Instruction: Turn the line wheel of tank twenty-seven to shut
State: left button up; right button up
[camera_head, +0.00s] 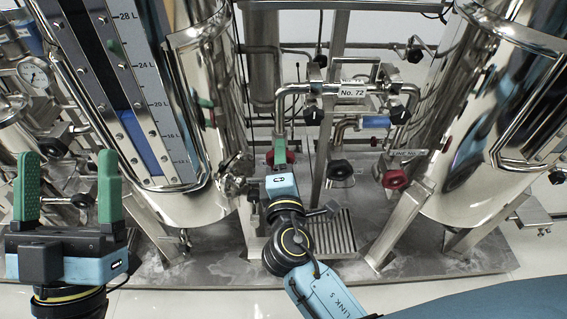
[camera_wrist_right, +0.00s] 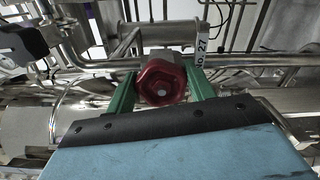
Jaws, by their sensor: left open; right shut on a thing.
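A dark red wheel (camera_wrist_right: 161,82) sits between the green fingers of my right gripper (camera_wrist_right: 160,90) in the right wrist view. The fingers are shut on it from both sides. A white tag (camera_wrist_right: 201,50) reading 27 hangs just right of it. In the head view, my right gripper (camera_head: 279,152) reaches the pipework between two tanks, and only a bit of the red wheel (camera_head: 269,158) shows beside its finger. My left gripper (camera_head: 68,165) is open and empty at the left, with its fingers upright and wide apart in front of the left tank.
Another red wheel (camera_head: 395,180) and a black wheel (camera_head: 340,170) are to the right of my right gripper. Steel tanks stand left (camera_head: 205,100) and right (camera_head: 480,110). A drain grate (camera_head: 335,232) lies below.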

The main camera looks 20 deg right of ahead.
pick_arm(q)
jog(key=shift+s+r, duration=0.15)
dwell(0.4)
pick_arm(e)
jog(key=o, duration=1)
jog(key=shift+c, duration=0.2)
pick_arm(q)
jog(key=shift+w+d+f+g+y+p, duration=0.2)
jog(key=shift+w+f+g+y+p, duration=0.1)
jog(key=shift+w+f+g+p, duration=0.65)
pick_arm(e)
jog(key=v, duration=1.3)
jog(key=shift+s, duration=0.2)
pick_arm(q)
jog(key=shift+s+r, duration=0.15)
